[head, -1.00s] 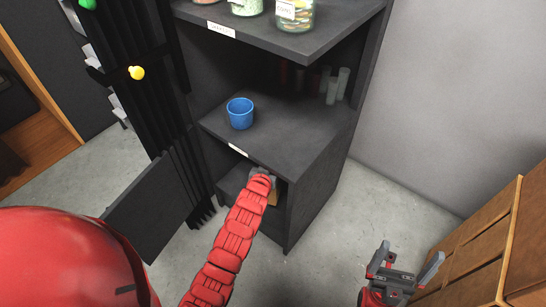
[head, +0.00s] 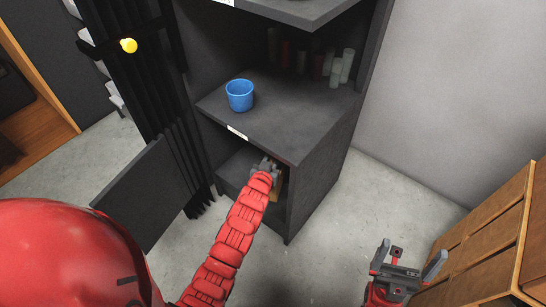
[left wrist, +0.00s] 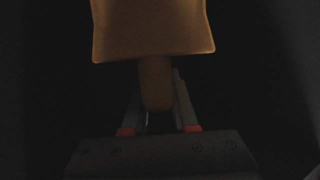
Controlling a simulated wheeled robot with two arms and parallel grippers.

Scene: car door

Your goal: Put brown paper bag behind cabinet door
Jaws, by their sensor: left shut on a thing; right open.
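The brown paper bag (left wrist: 152,30) fills the top of the left wrist view, with a narrow brown part hanging down between my left fingers. My left gripper (left wrist: 158,98) is shut on that narrow part. In the head view, my left gripper (head: 266,167) is at the lower compartment of the dark cabinet (head: 325,165). A small tan part of the bag (head: 278,187) shows beside it; the rest is hidden. The cabinet door (head: 150,192) is a dark panel standing open on the left. My right gripper (head: 407,262) is open and empty at the lower right.
A blue cup (head: 239,95) stands on the shelf above the lower compartment. Several cylindrical containers (head: 341,66) stand farther back on that shelf. A wooden cabinet (head: 490,235) is at the right. Grey floor (head: 340,225) is clear between it and the dark cabinet.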

